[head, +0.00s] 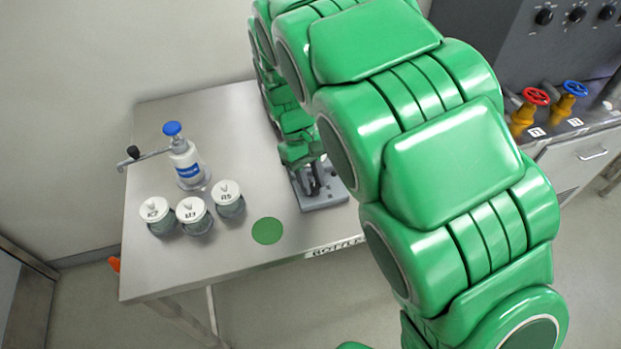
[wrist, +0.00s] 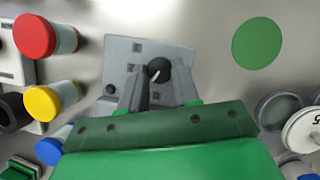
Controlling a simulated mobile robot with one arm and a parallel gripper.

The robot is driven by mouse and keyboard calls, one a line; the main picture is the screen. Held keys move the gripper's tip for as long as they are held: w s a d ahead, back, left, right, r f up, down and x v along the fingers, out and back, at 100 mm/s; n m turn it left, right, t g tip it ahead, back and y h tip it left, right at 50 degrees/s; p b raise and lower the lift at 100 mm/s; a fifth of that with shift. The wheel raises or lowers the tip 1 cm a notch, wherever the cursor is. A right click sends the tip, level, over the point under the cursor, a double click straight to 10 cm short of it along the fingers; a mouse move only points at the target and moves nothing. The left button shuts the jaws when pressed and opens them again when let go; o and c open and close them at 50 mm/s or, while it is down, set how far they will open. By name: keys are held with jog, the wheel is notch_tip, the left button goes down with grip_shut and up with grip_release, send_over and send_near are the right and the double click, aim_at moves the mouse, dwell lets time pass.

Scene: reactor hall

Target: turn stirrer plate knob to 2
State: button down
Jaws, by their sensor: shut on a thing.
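The stirrer plate (head: 326,199) is a flat grey box near the front edge of the steel table in the head view. In the wrist view the plate (wrist: 172,55) shows small square labels on its top, too small to read surely. Its dark round knob (wrist: 158,67) has a pale pointer mark; the number it points to I cannot tell. My gripper (wrist: 153,80) has its two grey fingers on either side of the knob and is shut on it. In the head view my gripper (head: 314,180) reaches down onto the plate, and the knob is hidden there.
A green disc (head: 267,231) lies beside the plate. Lidded jars (head: 194,215) and a blue-capped bottle (head: 185,160) with a lever stand left. Red (wrist: 48,37) and yellow (wrist: 54,100) capped fittings are left in the wrist view. A dark panel (head: 540,50) stands at right.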

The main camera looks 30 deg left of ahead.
jog(key=m+g, duration=0.1)
jog(key=m, duration=0.1)
jog(key=m+y, duration=0.1)
jog(key=m, duration=0.2)
jog(key=shift+w+d+m+g, duration=0.2)
jog(key=shift+m+g, duration=0.1)
jog(key=shift+g, duration=0.1)
jog(key=m+y, duration=0.1)
jog(key=m, duration=0.1)
jog(key=m+y, duration=0.1)
jog(key=m, duration=0.1)
jog(key=shift+d+m+g, duration=0.15)
jog(key=shift+m+g, duration=0.15)
jog(key=shift+m, duration=0.1)
jog(key=c, duration=0.8)
grip_release()
jog(key=v, duration=0.7)
jog(key=shift+w+d+r, duration=0.1)
jog(key=shift+w+r, duration=0.1)
jog(key=shift+r, duration=0.15)
